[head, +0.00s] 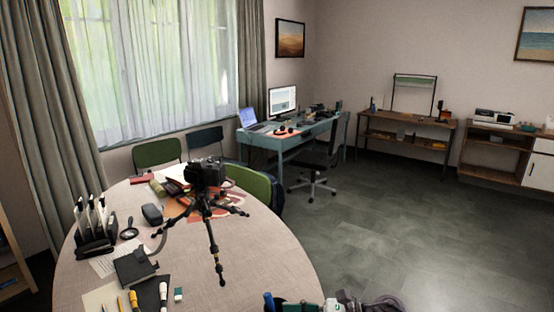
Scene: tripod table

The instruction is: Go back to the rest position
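A black camera (206,172) sits on a small black tripod (205,205), which stands with its legs spread on the round table (265,255). Neither of my grippers can be made out in the head view. A dark cluster with blue, green and white parts (333,304) is cut off by the bottom edge, and I cannot tell what it is.
The table also holds a black holder with upright tools (95,240), a magnifying glass (129,229), a dark case (152,214) and several pens. Green chairs (157,152) stand behind it. A teal desk (285,140) is farther back. Grey floor (420,235) is clear at right.

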